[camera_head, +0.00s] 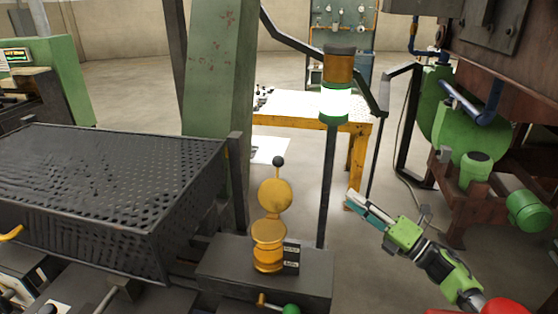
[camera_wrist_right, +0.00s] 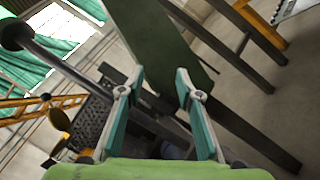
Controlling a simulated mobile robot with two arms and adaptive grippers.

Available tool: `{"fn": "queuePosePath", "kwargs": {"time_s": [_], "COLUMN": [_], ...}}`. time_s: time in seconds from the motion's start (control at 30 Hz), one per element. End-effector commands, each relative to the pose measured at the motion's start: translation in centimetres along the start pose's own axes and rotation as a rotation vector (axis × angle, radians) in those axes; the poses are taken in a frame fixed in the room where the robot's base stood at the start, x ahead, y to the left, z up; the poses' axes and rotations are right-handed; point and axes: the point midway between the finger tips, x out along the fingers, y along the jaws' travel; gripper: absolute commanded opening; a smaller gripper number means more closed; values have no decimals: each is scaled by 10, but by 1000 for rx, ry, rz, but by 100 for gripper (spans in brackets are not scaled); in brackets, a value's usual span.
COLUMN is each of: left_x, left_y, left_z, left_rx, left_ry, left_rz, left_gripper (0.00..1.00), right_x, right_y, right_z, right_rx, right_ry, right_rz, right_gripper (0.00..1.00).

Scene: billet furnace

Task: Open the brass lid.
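The brass lid (camera_head: 275,193) stands raised, about upright, above its round brass body (camera_head: 268,257), with a black knob (camera_head: 279,161) at its top. The body sits on a dark block at the lower middle of the head view. In the right wrist view, the lid (camera_wrist_right: 60,119) shows at the left, left of the fingers. My right gripper (camera_head: 353,203) is to the right of the lid and apart from it, past the dark lamp post. In the right wrist view its teal fingers (camera_wrist_right: 160,77) are spread with nothing between them. My left gripper is not in view.
A signal lamp (camera_head: 337,95), lit white-green, stands on a dark post between the lid and my right gripper. A dark perforated box (camera_head: 95,180) is at left. A yellow-legged table (camera_head: 354,155) stands behind. A small yellow lever with a green knob (camera_head: 290,309) is in front of the body.

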Motion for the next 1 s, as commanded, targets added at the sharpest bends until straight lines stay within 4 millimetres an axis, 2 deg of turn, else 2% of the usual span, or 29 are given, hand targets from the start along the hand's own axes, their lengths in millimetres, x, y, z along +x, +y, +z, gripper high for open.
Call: {"fn": "queuePosePath", "kwargs": {"time_s": [0.03,0.1,0.2,0.3,0.4,0.57,0.77,1.0], "left_x": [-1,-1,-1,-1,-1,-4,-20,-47], "left_y": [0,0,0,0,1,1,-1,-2], "left_z": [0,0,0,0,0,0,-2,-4], "left_rx": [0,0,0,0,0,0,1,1], "left_ry": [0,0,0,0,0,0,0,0], "left_rz": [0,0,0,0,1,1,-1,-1], "left_gripper": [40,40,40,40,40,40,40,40], "right_x": [13,20,15,4,-6,-9,13,53], "right_y": [56,118,180,216,235,246,255,265], "right_z": [12,11,1,-10,-18,-25,-41,-73], "right_rx": [-185,-427,-708,-905,-1028,-1097,-1092,-1090], "right_ry": [83,196,327,421,483,518,517,514], "right_rz": [96,219,360,460,524,561,564,563], "right_gripper": [32,32,32,32,32,32,32,32]}}
